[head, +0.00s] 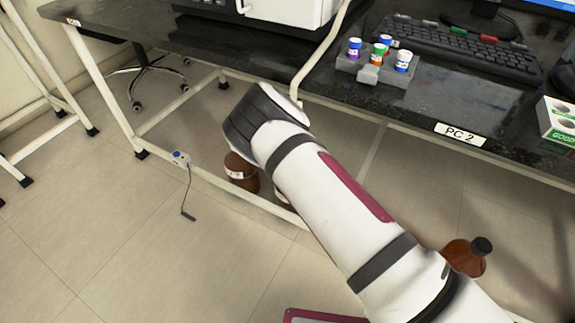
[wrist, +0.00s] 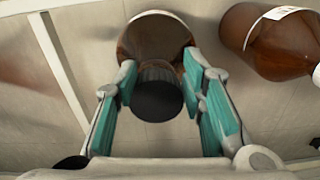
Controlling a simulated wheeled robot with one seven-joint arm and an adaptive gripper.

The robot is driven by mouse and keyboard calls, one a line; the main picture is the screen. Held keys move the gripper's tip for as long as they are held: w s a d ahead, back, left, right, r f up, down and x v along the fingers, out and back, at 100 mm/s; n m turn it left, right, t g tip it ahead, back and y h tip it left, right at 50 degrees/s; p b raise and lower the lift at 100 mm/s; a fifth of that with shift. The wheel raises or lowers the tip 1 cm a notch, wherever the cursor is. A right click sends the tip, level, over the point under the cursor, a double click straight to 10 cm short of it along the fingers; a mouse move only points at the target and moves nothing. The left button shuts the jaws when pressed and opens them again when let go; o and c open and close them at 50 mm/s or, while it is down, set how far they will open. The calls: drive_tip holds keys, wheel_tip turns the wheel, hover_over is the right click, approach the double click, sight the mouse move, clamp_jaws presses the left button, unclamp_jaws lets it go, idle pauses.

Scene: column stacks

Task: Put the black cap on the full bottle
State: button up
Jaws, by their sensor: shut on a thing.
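In the wrist view my gripper (wrist: 160,72) has its two teal fingers on either side of a ribbed black cap (wrist: 158,98), shut on it. A brown bottle (wrist: 155,32) is directly behind the cap in line with it; I cannot tell whether the cap is seated on its neck. A second brown bottle (wrist: 275,48) with a white label lies in view to the right, its top not clear. In the head view a brown bottle (head: 240,174) stands on the floor below my arm's end, its top hidden. My fingers are hidden there.
Another brown bottle (head: 462,258) with a black top shows beside my arm at lower right. A dark bench (head: 440,105) with a rack of small vials (head: 372,68) and a keyboard (head: 460,45) is above. White bench legs and a rail (head: 220,182) run near the bottle.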

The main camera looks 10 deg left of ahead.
drive_tip(key=shift+f+b, duration=0.55)
drive_tip(key=shift+f, duration=0.3)
idle(0.7)
drive_tip(key=shift+c, duration=0.7)
drive_tip(key=o, duration=0.9)
